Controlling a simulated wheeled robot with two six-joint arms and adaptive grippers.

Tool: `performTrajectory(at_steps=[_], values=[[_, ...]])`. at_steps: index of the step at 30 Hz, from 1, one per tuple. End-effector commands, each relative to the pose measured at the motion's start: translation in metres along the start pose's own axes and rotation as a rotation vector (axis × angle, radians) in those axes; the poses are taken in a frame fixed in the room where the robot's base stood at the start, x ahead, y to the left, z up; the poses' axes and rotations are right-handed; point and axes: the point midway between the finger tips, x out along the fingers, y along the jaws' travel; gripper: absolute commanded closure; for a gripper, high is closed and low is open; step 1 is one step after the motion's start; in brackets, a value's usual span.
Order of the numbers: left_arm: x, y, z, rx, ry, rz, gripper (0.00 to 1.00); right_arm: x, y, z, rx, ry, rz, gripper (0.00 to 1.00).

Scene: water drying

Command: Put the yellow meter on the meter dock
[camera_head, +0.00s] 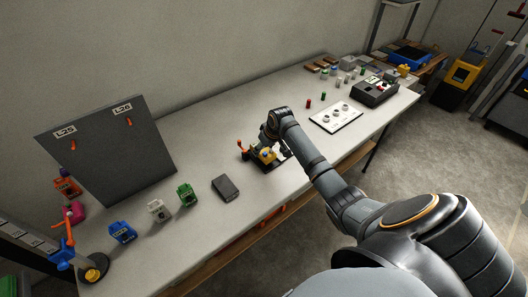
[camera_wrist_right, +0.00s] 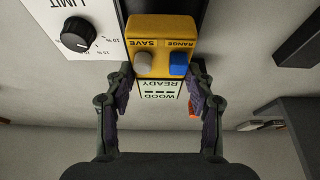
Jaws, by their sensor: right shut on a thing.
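The yellow meter (camera_head: 266,155) is at the middle of the white table in the head view. In the right wrist view the yellow meter (camera_wrist_right: 164,33) shows a grey knob, a blue button and a screen reading "WOOD READY". My right gripper (camera_head: 268,149) is over the table with its fingers at the meter. In the wrist view my right gripper (camera_wrist_right: 160,92) has one finger on each side of the meter, shut on it. A dark surface (camera_wrist_right: 152,6) lies behind the meter; I cannot tell whether it is the meter dock. My left gripper is not in view.
A dark box (camera_head: 226,187) lies left of the gripper, with green (camera_head: 186,194), white (camera_head: 157,210) and blue (camera_head: 122,231) devices further left. A dark panel (camera_head: 105,150) stands behind them. A white knob board (camera_head: 336,117) lies to the right.

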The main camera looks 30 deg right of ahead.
Motion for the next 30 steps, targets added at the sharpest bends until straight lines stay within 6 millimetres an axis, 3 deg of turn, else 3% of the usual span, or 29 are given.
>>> performTrajectory(at_steps=[4,14,15,18,20,30], values=[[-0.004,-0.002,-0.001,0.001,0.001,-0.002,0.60,0.016,-0.001,0.007,0.000,-0.001,0.000,0.94],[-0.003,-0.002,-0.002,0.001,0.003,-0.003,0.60,0.019,-0.001,0.009,0.000,0.000,0.000,0.94],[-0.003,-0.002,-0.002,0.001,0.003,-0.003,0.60,0.020,-0.001,0.009,0.000,-0.001,0.000,0.43],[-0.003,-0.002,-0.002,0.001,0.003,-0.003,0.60,0.020,-0.001,0.009,0.000,-0.002,0.000,0.30],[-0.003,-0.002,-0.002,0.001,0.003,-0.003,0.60,0.020,-0.001,0.009,0.000,-0.002,0.000,0.23],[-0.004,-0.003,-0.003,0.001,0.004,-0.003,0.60,0.016,-0.001,0.008,0.000,-0.001,0.001,0.23]])
